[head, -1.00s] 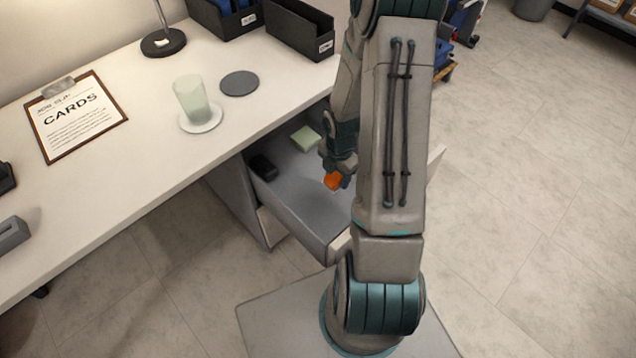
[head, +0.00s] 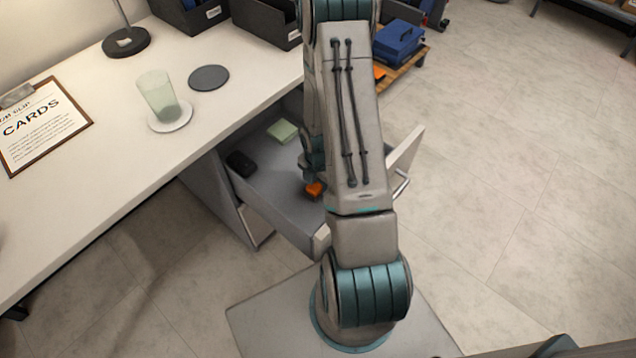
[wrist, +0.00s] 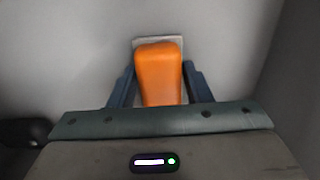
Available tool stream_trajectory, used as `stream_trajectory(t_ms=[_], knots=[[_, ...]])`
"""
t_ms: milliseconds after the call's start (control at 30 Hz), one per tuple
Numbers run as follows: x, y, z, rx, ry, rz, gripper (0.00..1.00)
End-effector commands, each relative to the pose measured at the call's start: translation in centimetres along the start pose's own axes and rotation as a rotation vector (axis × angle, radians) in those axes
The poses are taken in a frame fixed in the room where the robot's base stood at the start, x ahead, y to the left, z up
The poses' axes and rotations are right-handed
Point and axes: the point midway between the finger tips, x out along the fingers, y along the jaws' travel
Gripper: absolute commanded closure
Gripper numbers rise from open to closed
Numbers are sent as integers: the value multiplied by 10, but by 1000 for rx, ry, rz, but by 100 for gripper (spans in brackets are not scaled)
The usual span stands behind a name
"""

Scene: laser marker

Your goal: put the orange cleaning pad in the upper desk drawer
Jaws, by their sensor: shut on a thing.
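The orange cleaning pad (head: 314,189) is low inside the open upper drawer (head: 290,222), over its grey floor. In the wrist view the pad (wrist: 158,72) sits between the two dark fingers of my gripper (wrist: 160,88), which is shut on it. The drawer floor (wrist: 70,50) lies around the pad in that view. I cannot tell whether the pad touches the floor. In the head view my arm hides most of my gripper (head: 312,184) and part of the drawer.
A pale green pad (head: 282,130) and a black object (head: 241,163) lie in the drawer toward its back and left. The desk top (head: 120,200) above holds a glass (head: 160,98) on a white coaster, a grey disc (head: 208,77) and a clipboard (head: 42,125).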

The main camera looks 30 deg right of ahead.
Motion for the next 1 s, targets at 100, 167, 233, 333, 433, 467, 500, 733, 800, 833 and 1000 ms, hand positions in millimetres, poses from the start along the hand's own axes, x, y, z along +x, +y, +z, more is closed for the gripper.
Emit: stream_trajectory(t_ms=[100,167,233,333,433,467,500,733,800,833,1000], knots=[[2,0,0,0,0,0,39],[2,0,0,0,0,0,34],[2,0,0,0,0,0,34],[2,0,0,0,0,0,34],[0,0,0,0,0,0,34],[-1,0,0,0,0,0,34],[-4,0,0,0,0,0,34],[-44,1,1,1,-2,4,34],[-60,1,1,1,-2,5,34],[-67,0,1,3,-2,4,34],[-99,0,1,1,-1,3,34]])
